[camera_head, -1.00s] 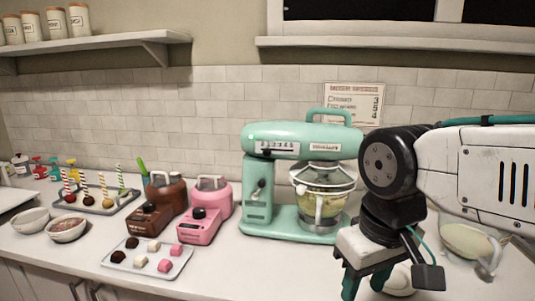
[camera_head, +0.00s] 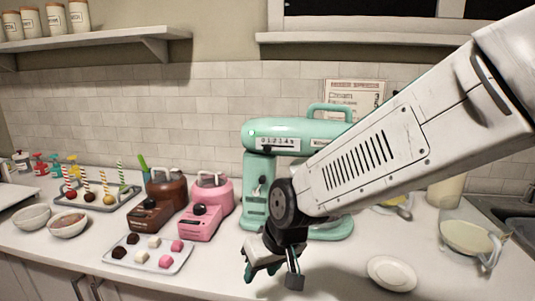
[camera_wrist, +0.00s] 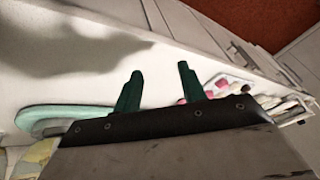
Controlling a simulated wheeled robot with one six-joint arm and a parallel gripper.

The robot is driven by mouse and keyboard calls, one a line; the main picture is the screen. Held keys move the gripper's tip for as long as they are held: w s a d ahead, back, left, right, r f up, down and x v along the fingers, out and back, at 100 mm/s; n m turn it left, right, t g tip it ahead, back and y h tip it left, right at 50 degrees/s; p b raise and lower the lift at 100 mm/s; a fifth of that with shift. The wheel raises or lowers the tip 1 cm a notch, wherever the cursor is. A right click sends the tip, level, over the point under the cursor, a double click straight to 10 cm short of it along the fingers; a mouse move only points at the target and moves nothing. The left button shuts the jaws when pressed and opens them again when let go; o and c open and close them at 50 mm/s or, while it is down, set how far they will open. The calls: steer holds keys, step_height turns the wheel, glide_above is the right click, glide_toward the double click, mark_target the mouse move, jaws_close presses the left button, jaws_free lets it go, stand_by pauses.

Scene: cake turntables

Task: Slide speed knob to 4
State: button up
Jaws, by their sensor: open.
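The teal stand mixer (camera_head: 258,132) stands at the back of the counter, partly hidden behind my arm. A numbered speed scale (camera_head: 283,143) runs along the side of its head. A small dark knob (camera_head: 267,149) shows at the scale's lower left edge; its exact setting is too small to read. A dark lever (camera_head: 263,182) sits on the mixer's column. My gripper (camera_head: 263,269) is open and empty, low in front of the mixer and apart from it. In the wrist view its green fingers (camera_wrist: 159,72) are spread above the counter, with the mixer's teal base (camera_wrist: 62,117) at left.
A tray of sweets (camera_head: 185,262) lies left of my gripper. Brown (camera_head: 151,212) and pink (camera_head: 203,222) melting pots stand left of the mixer. A white plate (camera_head: 391,273) lies at right. A recipe sign (camera_head: 352,95) leans on the wall behind.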

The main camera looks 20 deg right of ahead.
steer(key=w+t, duration=0.1)
steer(key=w, duration=0.1)
steer(key=w+a+f+t, duration=0.1)
steer(key=w, duration=0.2)
steer(key=w+a+t, duration=0.1)
steer(key=w, duration=0.1)
steer(key=shift+w+a+f, duration=0.2)
steer(key=shift+f, duration=0.15)
steer(key=w+r+m+t+h, duration=0.1)
steer(key=w+r+t+h, duration=0.1)
steer(key=w+t, duration=0.5)
steer(key=m+t+h, duration=0.3)
steer(key=t+h, duration=0.3)
steer(key=h, duration=0.4)
glide_toward(267, 152)
steer(key=w+d, duration=0.1)
steer(key=w, duration=0.1)
steer(key=shift+t, duration=0.3)
steer(key=x, duration=0.7)
steer(key=shift+w+d+r, duration=0.15)
steer(key=shift+d+r, duration=0.1)
steer(key=shift+r, duration=0.05)
jaws_close()
